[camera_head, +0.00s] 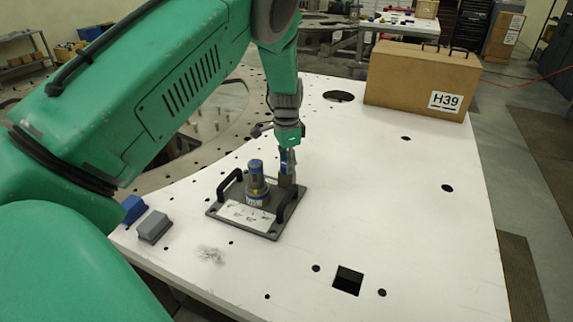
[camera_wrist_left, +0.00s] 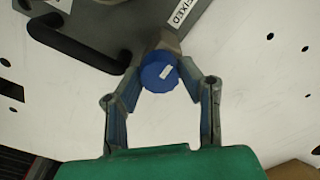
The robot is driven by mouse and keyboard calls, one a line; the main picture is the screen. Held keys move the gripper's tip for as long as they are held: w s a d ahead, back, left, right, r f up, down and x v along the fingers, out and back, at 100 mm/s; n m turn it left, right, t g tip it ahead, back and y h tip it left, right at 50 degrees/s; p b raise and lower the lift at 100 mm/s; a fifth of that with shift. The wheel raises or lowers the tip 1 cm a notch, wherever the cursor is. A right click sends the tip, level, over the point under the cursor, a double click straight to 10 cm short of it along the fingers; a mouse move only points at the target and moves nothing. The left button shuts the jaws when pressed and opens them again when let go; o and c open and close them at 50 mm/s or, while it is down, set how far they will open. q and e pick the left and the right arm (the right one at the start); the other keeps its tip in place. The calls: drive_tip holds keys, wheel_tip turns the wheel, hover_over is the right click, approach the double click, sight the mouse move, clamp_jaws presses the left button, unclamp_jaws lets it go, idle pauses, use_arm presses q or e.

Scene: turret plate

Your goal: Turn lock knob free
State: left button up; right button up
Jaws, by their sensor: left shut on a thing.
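The dark grey turret plate (camera_head: 270,232) lies on the white table, with two black handles and a label on it. A metal cylinder (camera_head: 256,188) with a blue top stands on it. The blue lock knob (camera_wrist_left: 158,72) carries a small white mark and sits at the plate's edge by the word FIXED. My left gripper (camera_head: 287,158) comes down from above at the plate's back right corner. In the wrist view, its fingers (camera_wrist_left: 159,88) close around the blue knob from both sides. The knob is mostly hidden by the fingers in the head view.
Grey and blue blocks (camera_head: 154,227) lie at the table's left edge. A cardboard box (camera_head: 420,80) marked H39 stands at the back right. The white table (camera_head: 400,210) has several holes, including a square one (camera_head: 348,280). Its right half is otherwise clear.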

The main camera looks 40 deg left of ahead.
use_arm(q)
drive_tip(key=shift+s+d+f, duration=0.25)
drive_tip(key=shift+d, duration=0.05)
drive_tip(key=shift+s+a+n+p, duration=0.15)
drive_tip(key=shift+n+p, duration=0.15)
drive_tip(key=shift+n, duration=1)
drive_tip(key=n, duration=0.2)
drive_tip(key=shift+f+n, duration=0.1)
drive_tip(key=shift+n, duration=0.2)
drive_tip(key=n, duration=0.2)
drive_tip(key=shift+n, duration=0.4)
drive_tip(key=n, duration=0.5)
drive_tip(key=shift+f+n, duration=0.1)
drive_tip(key=shift+n, duration=2.3)
